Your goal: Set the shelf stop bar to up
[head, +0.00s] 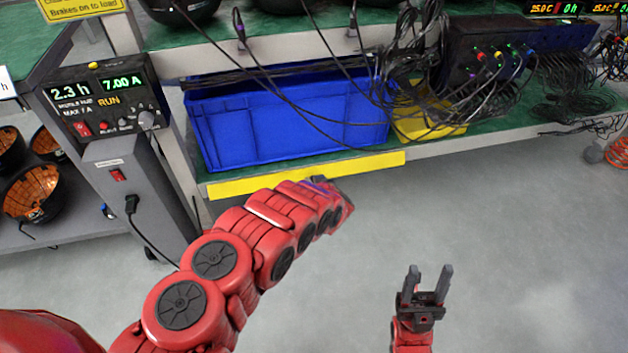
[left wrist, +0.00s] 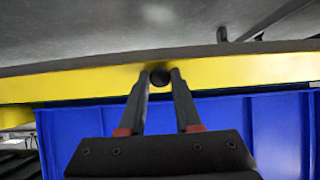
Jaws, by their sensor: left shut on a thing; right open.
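The shelf stop bar (head: 260,181) is a long yellow bar along the front edge of the lower shelf, below the front of the blue bin (head: 290,125). In the left wrist view the yellow bar (left wrist: 60,86) crosses the picture with a dark round knob (left wrist: 160,77) on it. My left gripper (head: 342,190) is at the bar's right half, and in the left wrist view its fingers (left wrist: 160,80) are shut on the knob. In the head view my arm hides the knob. My right gripper (head: 428,272) is open and empty above the floor.
Black cables hang in front of the blue bin, and a yellow tray (head: 428,122) stands right of it. A grey post with a control panel (head: 102,105) stands at left. The floor (head: 500,230) at right is clear.

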